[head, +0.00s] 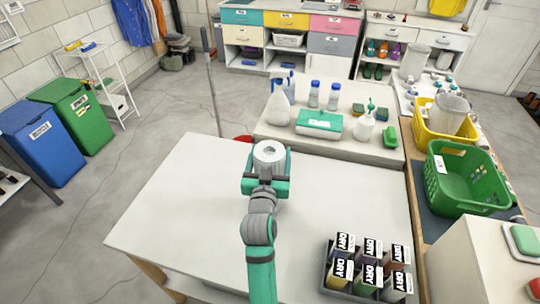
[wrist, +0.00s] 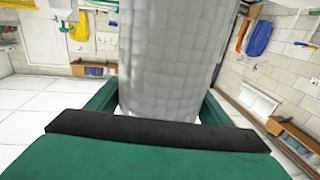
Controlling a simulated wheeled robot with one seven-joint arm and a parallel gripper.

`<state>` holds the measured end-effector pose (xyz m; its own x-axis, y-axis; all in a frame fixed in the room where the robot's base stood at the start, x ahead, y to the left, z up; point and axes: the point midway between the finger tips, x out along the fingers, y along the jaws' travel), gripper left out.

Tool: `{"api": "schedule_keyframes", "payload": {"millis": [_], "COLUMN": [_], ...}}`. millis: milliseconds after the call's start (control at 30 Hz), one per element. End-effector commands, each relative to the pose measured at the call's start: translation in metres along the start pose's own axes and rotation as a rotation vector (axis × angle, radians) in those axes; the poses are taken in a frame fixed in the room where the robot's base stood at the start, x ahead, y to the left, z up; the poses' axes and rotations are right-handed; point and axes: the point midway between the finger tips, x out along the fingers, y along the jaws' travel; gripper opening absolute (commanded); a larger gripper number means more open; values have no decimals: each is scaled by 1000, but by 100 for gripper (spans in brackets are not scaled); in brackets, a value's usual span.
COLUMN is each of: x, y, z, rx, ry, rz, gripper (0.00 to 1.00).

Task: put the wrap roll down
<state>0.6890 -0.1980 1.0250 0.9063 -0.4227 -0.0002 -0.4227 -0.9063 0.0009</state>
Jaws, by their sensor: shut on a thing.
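My gripper (head: 267,175) is shut on the wrap roll (head: 270,152), a white roll with a hole in its top end. In the head view the roll is upright between the fingers, over the far part of the white table (head: 170,210). I cannot tell whether its lower end touches the table. In the wrist view the roll (wrist: 168,60) fills the middle, textured and pale grey, and my gripper (wrist: 160,105) closes around it from both sides. The roll's lower end is hidden behind the gripper.
A dark tray of boxes marked DRY (head: 368,268) sits at the table's near right. Behind stands a counter with bottles (head: 314,95) and a green-lidded box (head: 319,122). A green basket (head: 463,180) is at the right. The table's left part is bare.

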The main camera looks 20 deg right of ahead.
Motion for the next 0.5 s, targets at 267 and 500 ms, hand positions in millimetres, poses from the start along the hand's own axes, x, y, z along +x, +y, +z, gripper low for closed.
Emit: {"api": "schedule_keyframes", "payload": {"millis": [267,500], "x": [0,0], "y": [2,1], "z": [9,12], "rx": [1,1], "ry": [2,1], "rz": [3,1], "gripper": [31,31]}}
